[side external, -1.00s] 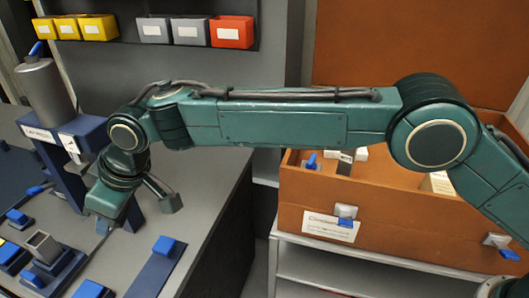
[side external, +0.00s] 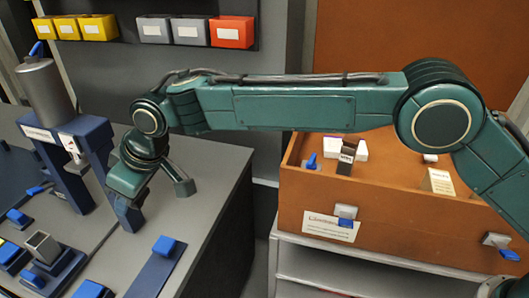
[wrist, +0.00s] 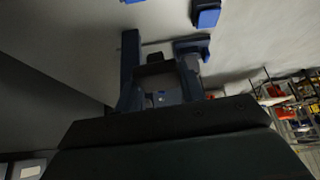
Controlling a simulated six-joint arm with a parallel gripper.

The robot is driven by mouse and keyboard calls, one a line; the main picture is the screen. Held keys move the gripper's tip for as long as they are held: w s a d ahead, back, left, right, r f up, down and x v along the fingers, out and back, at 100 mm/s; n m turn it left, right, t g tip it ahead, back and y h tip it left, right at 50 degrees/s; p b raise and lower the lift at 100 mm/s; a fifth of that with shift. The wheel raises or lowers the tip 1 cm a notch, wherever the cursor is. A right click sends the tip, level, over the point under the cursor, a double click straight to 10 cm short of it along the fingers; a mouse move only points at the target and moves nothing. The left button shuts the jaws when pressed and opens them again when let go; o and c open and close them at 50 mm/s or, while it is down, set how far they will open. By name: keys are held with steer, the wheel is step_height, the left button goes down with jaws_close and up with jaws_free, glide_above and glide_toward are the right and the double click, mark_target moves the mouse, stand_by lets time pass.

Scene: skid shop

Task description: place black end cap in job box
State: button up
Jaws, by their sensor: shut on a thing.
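My gripper (side external: 130,222) hangs over the grey bench, to the right of the blue press-like stand. In the wrist view my gripper (wrist: 160,50) is shut on a small dark piece, the black end cap (wrist: 155,57), between its two blue fingers. In the side view the cap cannot be made out at the fingertips. The job box (side external: 320,195), a large open orange-brown box with a white label, stands at the right, well apart from my gripper. My arm passes in front of its back part.
The blue stand (side external: 92,130) with a grey cylinder is close on the left. Blue fixtures, including a blue-topped plate (side external: 155,268), lie on the bench (side external: 215,185). The box holds a dark labelled carton (side external: 346,158), a white block (side external: 361,149) and a cream carton (side external: 439,182). A gap separates bench and box.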

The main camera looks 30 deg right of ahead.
steer(key=w+d+m+t+h, duration=0.1)
steer(key=w+d+m, duration=0.25)
steer(key=d, duration=0.55)
steer(key=w+d+m+t+h, duration=0.1)
steer(key=w+d+m, duration=0.1)
steer(key=w+d, duration=0.45)
steer(key=m+g+h, duration=0.2)
steer(key=m+h, duration=0.5)
steer(key=m, duration=0.7)
glide_above(372, 171)
steer(key=s+a, duration=0.1)
steer(key=s, duration=0.1)
steer(key=f, duration=0.1)
steer(key=shift+w+a+f+n, duration=0.15)
steer(key=shift+w+a+n, duration=0.05)
steer(key=shift+n, duration=0.05)
steer(key=shift+f, duration=0.1)
step_height(372, 171, down, 16)
steer(key=shift+f, duration=1.9)
